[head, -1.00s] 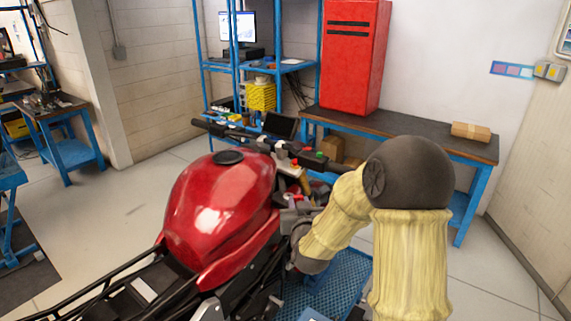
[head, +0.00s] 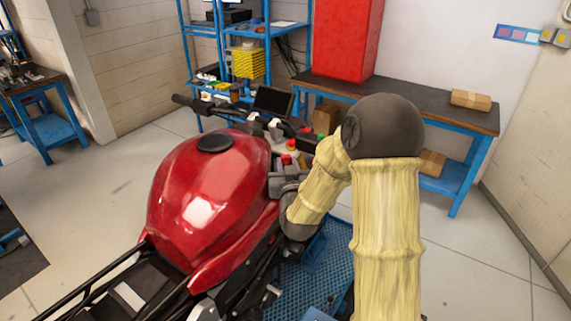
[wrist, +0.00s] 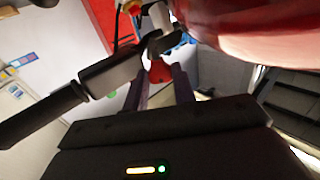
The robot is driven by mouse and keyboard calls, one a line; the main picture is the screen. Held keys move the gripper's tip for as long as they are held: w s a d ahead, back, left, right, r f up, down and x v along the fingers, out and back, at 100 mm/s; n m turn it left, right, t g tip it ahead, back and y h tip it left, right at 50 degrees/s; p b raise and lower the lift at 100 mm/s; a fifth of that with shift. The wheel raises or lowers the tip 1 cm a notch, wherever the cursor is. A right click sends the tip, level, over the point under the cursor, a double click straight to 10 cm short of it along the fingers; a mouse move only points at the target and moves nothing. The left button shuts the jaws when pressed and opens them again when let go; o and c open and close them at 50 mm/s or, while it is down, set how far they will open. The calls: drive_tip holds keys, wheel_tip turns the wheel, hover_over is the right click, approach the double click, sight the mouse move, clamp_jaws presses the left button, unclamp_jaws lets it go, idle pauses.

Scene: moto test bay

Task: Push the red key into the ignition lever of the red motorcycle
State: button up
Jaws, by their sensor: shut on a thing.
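The red motorcycle (head: 190,185) stands at the left centre of the head view, with its tank towards me and its handlebar beyond. My gripper (wrist: 162,84) is shut on the red key (wrist: 160,71), whose red part shows between the fingertips in the wrist view. In the head view my gripper (head: 283,177) is beside the front of the tank, below the handlebar, partly hidden by my arm. The key lies close to the handlebar parts in the wrist view. I cannot make out the ignition lever clearly, nor whether the key touches it.
The black handlebar grip (wrist: 40,112) reaches across the left of the wrist view, near my fingers. The red tank (wrist: 255,30) hangs close at upper right. A workbench (head: 400,100) with a red cabinet (head: 343,40) stands behind. Free floor lies at right.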

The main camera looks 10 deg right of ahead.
drive_tip(key=shift+s+d+f, duration=0.1)
drive_tip(key=shift+s, duration=0.05)
drive_tip(key=shift+f, duration=0.2)
drive_tip(key=shift+w+f+b, duration=0.2)
drive_tip(key=shift+f+b, duration=0.35)
drive_tip(key=shift+f, duration=0.15)
drive_tip(key=shift+f+b, duration=0.7)
drive_tip(key=shift+f, duration=0.6)
drive_tip(key=shift+w+f, duration=0.2)
drive_tip(key=shift+f, duration=0.3)
drive_tip(key=shift+a, duration=0.2)
drive_tip(key=shift+s, duration=0.2)
drive_tip(key=shift+d, duration=0.25)
